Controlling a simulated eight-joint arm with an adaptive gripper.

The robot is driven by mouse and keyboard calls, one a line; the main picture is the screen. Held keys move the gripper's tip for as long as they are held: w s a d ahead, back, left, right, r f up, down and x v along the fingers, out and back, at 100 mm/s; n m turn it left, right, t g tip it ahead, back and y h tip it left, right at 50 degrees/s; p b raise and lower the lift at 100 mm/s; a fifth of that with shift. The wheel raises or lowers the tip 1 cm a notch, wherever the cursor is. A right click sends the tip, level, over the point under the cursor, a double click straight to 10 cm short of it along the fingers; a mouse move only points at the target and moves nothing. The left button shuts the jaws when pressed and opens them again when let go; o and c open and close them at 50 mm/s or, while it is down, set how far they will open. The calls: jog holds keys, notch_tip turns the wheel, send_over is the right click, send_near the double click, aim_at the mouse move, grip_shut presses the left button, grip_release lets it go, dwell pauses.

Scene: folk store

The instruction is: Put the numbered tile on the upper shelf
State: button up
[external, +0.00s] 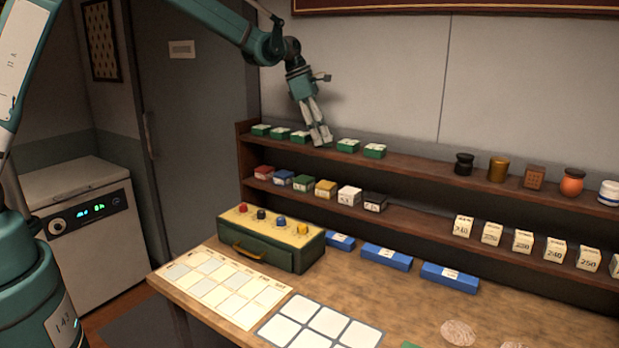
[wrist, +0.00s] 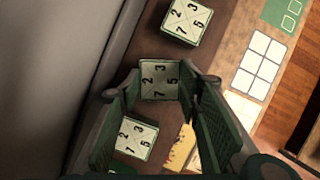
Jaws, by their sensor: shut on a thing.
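My gripper (external: 320,138) reaches down to the upper shelf (external: 430,165). In the wrist view my gripper (wrist: 158,88) is shut on a numbered tile (wrist: 160,78), green-sided with a pale top marked 2, 3, 5 and 7. The fingers mostly hide this tile in the external view. It is in line with the shelf's row of similar tiles; I cannot tell whether it touches the board. One neighbouring tile (wrist: 187,20) shows beyond it and another (wrist: 133,138) nearer in the wrist view. The tile to the right (external: 347,146) stands apart from the fingers.
Jars and small pots (external: 497,169) stand farther right on the upper shelf, with free board before them. Coloured boxes (external: 326,189) and white numbered blocks (external: 492,233) fill the lower shelf. A green drawer box (external: 285,253) and blue boxes (external: 386,257) stand on the counter. The wall is close behind.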

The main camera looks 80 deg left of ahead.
jog(key=shift+f, duration=0.15)
jog(key=o, duration=1)
jog(key=shift+c, duration=0.2)
jog(key=shift+r, duration=0.2)
jog(key=b+v, duration=0.1)
jog(key=v, duration=1.1)
jog(key=shift+b, duration=0.35)
jog(key=shift+s+d, duration=0.1)
